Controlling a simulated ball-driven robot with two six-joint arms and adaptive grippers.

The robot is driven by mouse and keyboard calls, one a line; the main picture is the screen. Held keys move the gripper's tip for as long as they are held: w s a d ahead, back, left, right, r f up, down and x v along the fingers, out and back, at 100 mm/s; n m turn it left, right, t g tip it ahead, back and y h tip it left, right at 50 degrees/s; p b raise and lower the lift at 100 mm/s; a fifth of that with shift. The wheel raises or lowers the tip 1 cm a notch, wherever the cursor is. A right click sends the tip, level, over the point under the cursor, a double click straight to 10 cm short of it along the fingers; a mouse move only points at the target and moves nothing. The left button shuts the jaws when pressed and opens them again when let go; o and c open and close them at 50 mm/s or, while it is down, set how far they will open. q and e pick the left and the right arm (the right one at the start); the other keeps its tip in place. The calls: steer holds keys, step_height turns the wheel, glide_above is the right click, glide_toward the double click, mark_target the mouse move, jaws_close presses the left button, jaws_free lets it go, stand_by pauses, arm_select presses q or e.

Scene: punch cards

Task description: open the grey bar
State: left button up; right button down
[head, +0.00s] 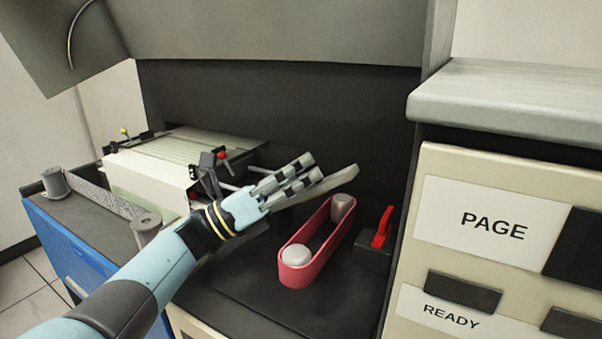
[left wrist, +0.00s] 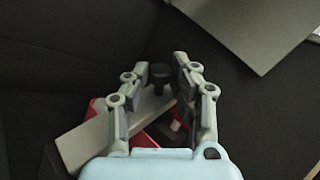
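The grey bar (head: 342,178) is a flat, light-grey strip lying across the fingers of my left gripper (head: 306,170) in the head view, above the dark deck. In the left wrist view the bar (left wrist: 92,143) runs from lower left to between the two fingers of the left gripper (left wrist: 160,82). A black knob (left wrist: 158,76) shows between the fingertips. The fingers stand partly apart on either side of it; whether they touch it is not clear. Part of the bar is hidden behind the fingers. My right gripper is not in view.
A pink-red oblong tray (head: 293,279) with two grey round pieces stands right of the gripper, beside a red lever (head: 382,228). A cream slatted unit (head: 150,178) is behind the left arm. A panel marked PAGE (head: 485,222) closes off the right.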

arm_select(q)
steer(key=o, duration=0.4)
steer(key=v, duration=0.7)
steer(key=shift+a+f, duration=0.15)
steer(key=shift+a, duration=0.1)
steer(key=shift+a, duration=0.1)
